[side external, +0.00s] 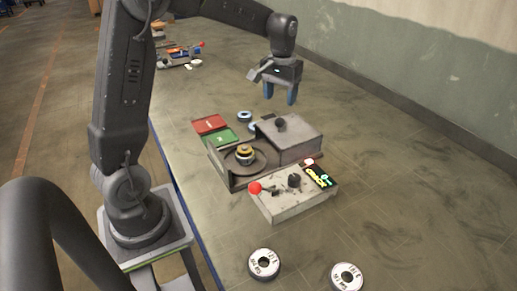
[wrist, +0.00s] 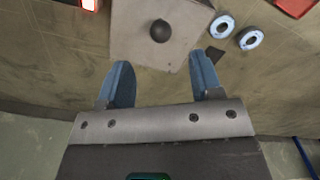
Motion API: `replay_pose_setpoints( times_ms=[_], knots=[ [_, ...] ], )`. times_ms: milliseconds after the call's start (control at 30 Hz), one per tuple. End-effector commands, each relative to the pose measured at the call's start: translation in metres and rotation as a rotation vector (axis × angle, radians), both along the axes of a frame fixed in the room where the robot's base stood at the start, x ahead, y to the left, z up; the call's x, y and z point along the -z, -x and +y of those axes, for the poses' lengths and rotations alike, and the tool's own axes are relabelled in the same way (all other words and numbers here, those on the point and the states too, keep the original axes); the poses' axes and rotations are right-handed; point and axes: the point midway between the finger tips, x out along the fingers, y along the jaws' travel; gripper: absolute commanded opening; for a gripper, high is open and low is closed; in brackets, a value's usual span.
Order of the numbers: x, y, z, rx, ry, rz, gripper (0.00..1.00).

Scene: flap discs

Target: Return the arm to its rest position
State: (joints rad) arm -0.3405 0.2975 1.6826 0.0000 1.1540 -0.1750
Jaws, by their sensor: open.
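My gripper (side external: 281,93) hangs in the air above and behind the grey machine in the side external view, with its blue fingers pointing down. In the wrist view the two blue fingers of my gripper (wrist: 161,84) stand apart with nothing between them. The grey box-shaped cover (side external: 290,137) with a dark round knob lies ahead of the fingertips; it also shows in the wrist view (wrist: 130,30). The fingers are clear of it.
The machine has a round well with a yellow-and-dark hub (side external: 244,154) and a control box (side external: 280,204) with a red knob. Flap discs (side external: 264,263) (side external: 346,276) lie at the front. Red (side external: 209,124) and green (side external: 220,138) trays stand left. The table's right side is clear.

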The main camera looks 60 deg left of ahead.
Motion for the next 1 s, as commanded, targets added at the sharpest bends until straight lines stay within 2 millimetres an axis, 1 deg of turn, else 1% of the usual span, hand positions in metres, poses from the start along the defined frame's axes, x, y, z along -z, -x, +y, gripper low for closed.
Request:
replay_pose_setpoints(
  times_ms=[67,167,267,300,433,600,700,800,900,1000],
  knots=[
    [-0.011,0.008,-0.011,0.025,-0.008,-0.024,0.6],
    [-0.029,0.028,-0.032,0.08,-0.025,-0.074,0.6],
    [-0.047,0.056,-0.058,0.149,-0.044,-0.137,0.6],
    [-0.052,0.068,-0.068,0.178,-0.052,-0.162,0.6],
    [-0.064,0.109,-0.096,0.27,-0.076,-0.247,0.6],
    [-0.065,0.162,-0.124,0.384,-0.102,-0.355,0.6],
    [-0.06,0.186,-0.135,0.438,-0.113,-0.408,0.6],
    [-0.054,0.203,-0.141,0.476,-0.12,-0.444,0.6],
    [-0.05,0.212,-0.144,0.497,-0.125,-0.467,0.6],
    [-0.048,0.215,-0.146,0.507,-0.126,-0.474,0.6]
  ],
)
